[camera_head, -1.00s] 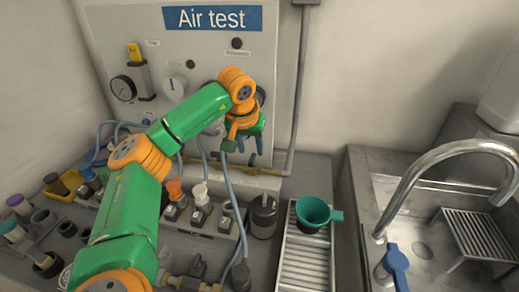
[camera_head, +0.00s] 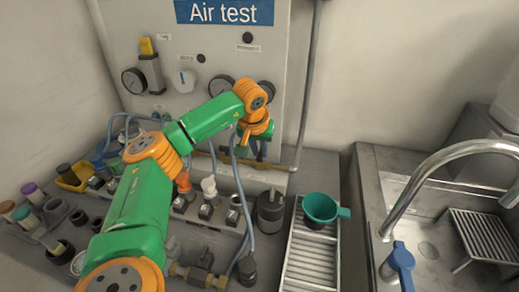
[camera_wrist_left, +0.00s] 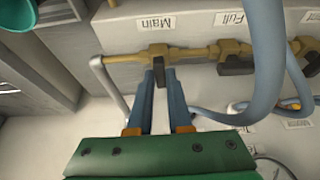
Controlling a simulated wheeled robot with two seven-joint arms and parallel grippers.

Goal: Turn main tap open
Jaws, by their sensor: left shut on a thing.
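The main tap (camera_wrist_left: 160,80) is a black handle on a brass pipe, under the label "Main" in the left wrist view. Its handle stands across the pipe, pointing towards my gripper. My left gripper (camera_wrist_left: 161,92) has its two blue fingers shut on this handle, one on each side. In the head view my left gripper (camera_head: 259,147) is at the brass pipe below the "Air test" panel (camera_head: 215,62), and its wrist partly hides the tap. My right gripper is not in view.
A second black tap (camera_wrist_left: 236,68) labelled "Full" sits to the right on the same pipe. Blue hoses (camera_wrist_left: 265,70) pass close by.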

